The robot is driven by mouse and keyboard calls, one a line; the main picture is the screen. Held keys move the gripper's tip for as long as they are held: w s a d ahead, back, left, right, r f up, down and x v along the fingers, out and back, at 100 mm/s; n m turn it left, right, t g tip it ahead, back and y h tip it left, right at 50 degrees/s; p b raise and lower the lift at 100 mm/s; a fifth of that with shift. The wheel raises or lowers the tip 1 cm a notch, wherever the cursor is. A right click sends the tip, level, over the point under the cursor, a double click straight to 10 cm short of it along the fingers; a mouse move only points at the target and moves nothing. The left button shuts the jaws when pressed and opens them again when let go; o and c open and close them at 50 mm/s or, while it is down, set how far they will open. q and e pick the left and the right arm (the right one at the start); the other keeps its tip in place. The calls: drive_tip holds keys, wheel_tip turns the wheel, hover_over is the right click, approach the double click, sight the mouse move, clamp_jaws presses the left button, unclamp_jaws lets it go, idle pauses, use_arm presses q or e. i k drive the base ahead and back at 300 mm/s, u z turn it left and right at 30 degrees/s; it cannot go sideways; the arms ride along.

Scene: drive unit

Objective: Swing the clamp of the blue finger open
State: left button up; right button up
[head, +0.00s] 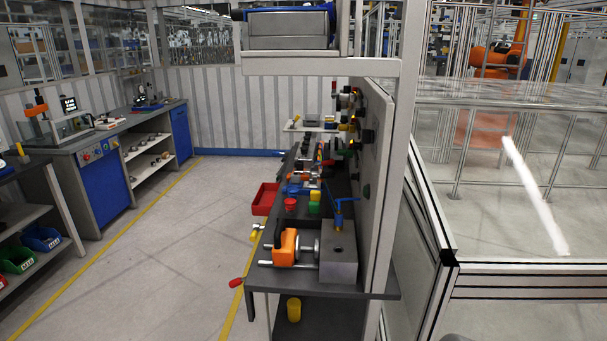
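A workbench (262,282) stands end-on in the middle of the head view. Near its front end is a grey metal block (338,262) with a small blue upright part (338,222) on top and a thin blue arm pointing sideways; this may be the blue finger. Another blue piece (298,188) lies farther back on the bench. I cannot tell the clamp apart at this size, nor whether it is open. Neither of my grippers shows in the view.
An orange unit (285,247) on rods sits left of the block. Red (290,203) and yellow (314,208) parts stand behind it. A panel (378,190) walls the bench's right side. A red bin (265,198) hangs at the left edge. The floor (165,255) to the left is clear.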

sight(331, 173)
drive_tip(key=u, duration=1.05)
drive_tip(key=i, duration=1.4)
drive_tip(key=u, duration=0.4)
drive_tip(key=i, duration=1.5)
drive_tip(key=z, duration=1.55)
drive_tip(key=i, duration=0.6)
drive_tip(key=z, duration=0.7)
